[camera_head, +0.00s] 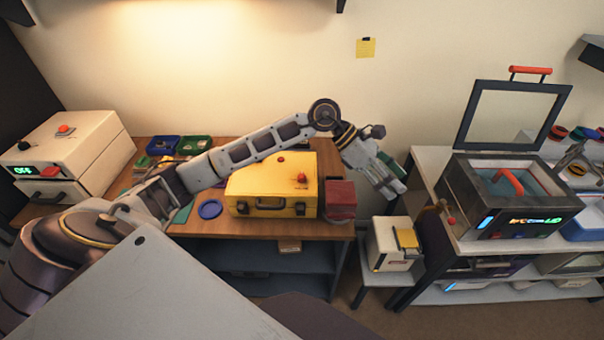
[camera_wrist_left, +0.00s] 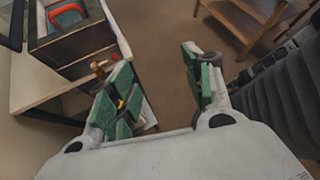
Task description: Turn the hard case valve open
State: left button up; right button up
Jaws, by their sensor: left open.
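The yellow hard case (camera_head: 250,188) stands shut on the wooden table, with its handle and latches facing me. A red knob (camera_head: 281,160) and a second small red-topped part (camera_head: 301,177) sit on its lid; I cannot tell how the valve is turned. My left gripper (camera_head: 396,183) is open and empty. It hangs in the air to the right of the case, past the table's right end, apart from the case. In the left wrist view its green-padded fingers (camera_wrist_left: 160,90) are spread over bare floor. My right gripper is not in view.
A dark red box (camera_head: 340,198) stands right of the case. A blue ring-shaped dish (camera_head: 210,209) lies left of it, with blue and green trays (camera_head: 195,145) behind. A white machine (camera_head: 75,150) stands at left. An open-lidded tank (camera_head: 510,195) stands on the right bench.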

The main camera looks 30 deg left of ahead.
pick_arm(q)
jog(key=w+a+f+m+y, duration=0.1)
jog(key=w+a+f+y, duration=0.15)
jog(key=a+y, duration=0.7)
notch_tip(320, 180, up, 2)
jog(key=g+y, duration=0.1)
jog(key=y, duration=0.1)
send_over(302, 174)
notch_tip(302, 174, down, 12)
jog(key=shift+r+p, duration=0.15)
jog(key=shift+p, duration=1)
jog(key=shift+f, duration=1)
